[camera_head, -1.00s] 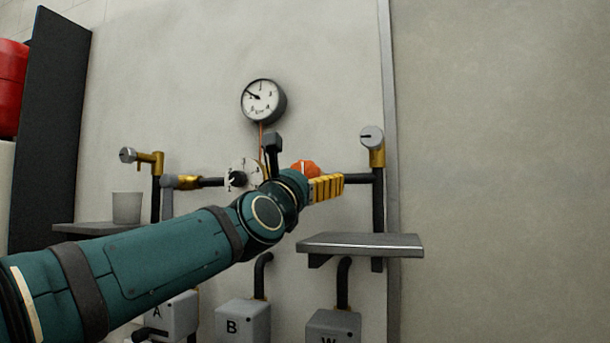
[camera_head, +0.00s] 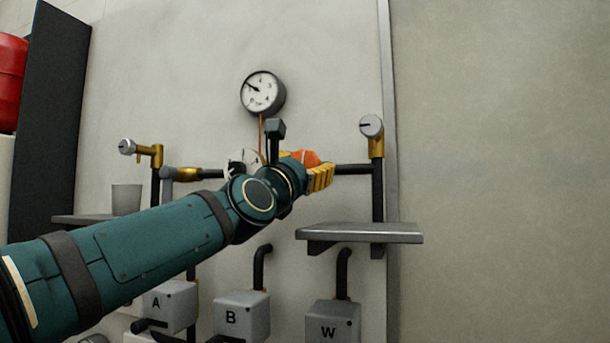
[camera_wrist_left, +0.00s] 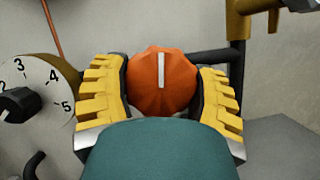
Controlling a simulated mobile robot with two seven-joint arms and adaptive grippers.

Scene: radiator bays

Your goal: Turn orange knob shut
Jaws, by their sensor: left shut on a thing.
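The orange knob (camera_wrist_left: 162,84) is faceted and has a white line that points upright in the left wrist view. My left gripper (camera_wrist_left: 164,92) has yellow ribbed fingers on both sides of the knob and is shut on it. In the head view the orange knob (camera_head: 309,157) is partly hidden behind my left gripper (camera_head: 308,171). My right gripper is in neither view.
A numbered dial with a black knob (camera_wrist_left: 16,103) sits just left of the gripper. A round gauge (camera_head: 263,92) is above. A grey shelf (camera_head: 360,233) juts out below right. Boxes marked A, B (camera_head: 241,316) and W are below.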

